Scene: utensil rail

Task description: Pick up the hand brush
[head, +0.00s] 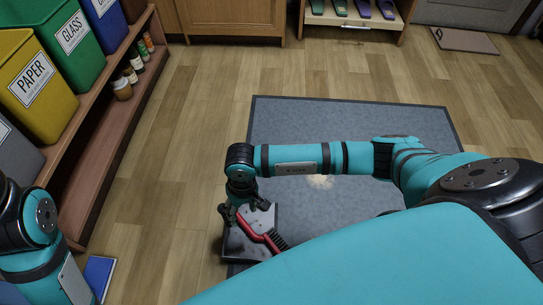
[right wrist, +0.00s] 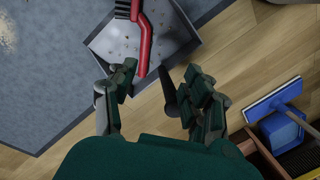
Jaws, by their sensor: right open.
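The hand brush (head: 263,233) has a red handle and black bristles and lies in a grey dustpan (head: 238,247) on the mat. In the right wrist view the brush's red handle (right wrist: 145,42) points down toward my jaws, with the dustpan (right wrist: 180,42) under it. My right gripper (head: 243,213) is above the handle end; it also shows in the right wrist view (right wrist: 158,92). Its fingers are apart with nothing held between them. The dustpan's dark handle (right wrist: 170,95) reaches between the fingers in that view. My left gripper is out of view.
The dustpan sits at the left edge of a grey mat (head: 290,120). A wooden shelf (head: 110,135) with bins and jars stands at the left. A blue item (head: 99,275) is on the floor near it. Wooden floor between shelf and mat is clear.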

